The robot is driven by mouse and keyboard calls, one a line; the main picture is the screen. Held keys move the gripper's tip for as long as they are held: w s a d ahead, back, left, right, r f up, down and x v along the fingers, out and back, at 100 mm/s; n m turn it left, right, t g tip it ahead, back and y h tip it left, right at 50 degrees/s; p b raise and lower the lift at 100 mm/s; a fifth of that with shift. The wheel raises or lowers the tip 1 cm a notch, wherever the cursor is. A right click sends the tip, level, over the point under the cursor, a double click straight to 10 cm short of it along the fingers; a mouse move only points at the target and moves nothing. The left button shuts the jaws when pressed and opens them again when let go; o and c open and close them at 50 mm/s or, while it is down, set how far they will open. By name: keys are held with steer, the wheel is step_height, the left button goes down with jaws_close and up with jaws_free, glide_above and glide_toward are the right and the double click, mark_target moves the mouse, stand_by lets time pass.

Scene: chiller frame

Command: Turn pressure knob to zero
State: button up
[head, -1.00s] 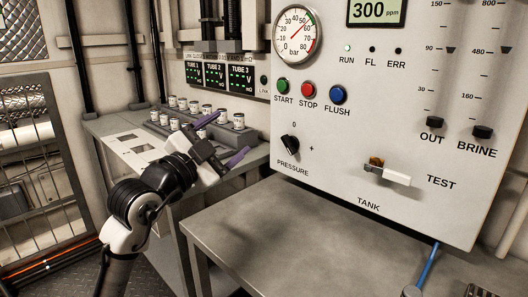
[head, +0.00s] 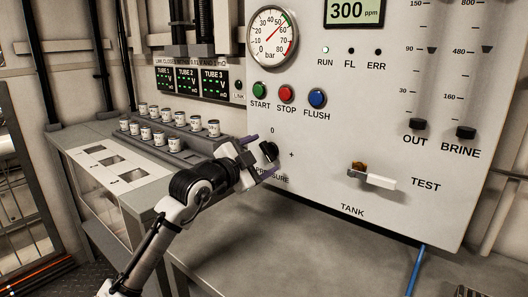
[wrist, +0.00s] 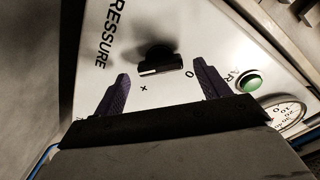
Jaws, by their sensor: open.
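The black pressure knob (head: 270,151) is on the white panel, between the 0 mark above and the + mark at its lower right. My gripper (head: 258,158) is in front of it with purple fingers spread, one above and one below the knob in the head view. In the wrist view, the knob (wrist: 160,60) lies ahead of and between the open fingertips (wrist: 165,82), with a white line along its near edge. The fingers look apart from it. The gauge (head: 272,37) has a red needle pointing to the upper right.
START (head: 260,90), STOP (head: 286,93) and FLUSH (head: 317,97) buttons sit above the knob. A TEST valve with a white handle (head: 378,183) is to the right. Several small jars (head: 175,132) stand on the left bench. The grey table (head: 300,255) below is mostly clear.

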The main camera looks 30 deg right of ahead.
steer(key=shift+x, duration=0.95)
steer(key=shift+c, duration=0.2)
steer(key=c, duration=0.9)
steer(key=shift+c, duration=0.2)
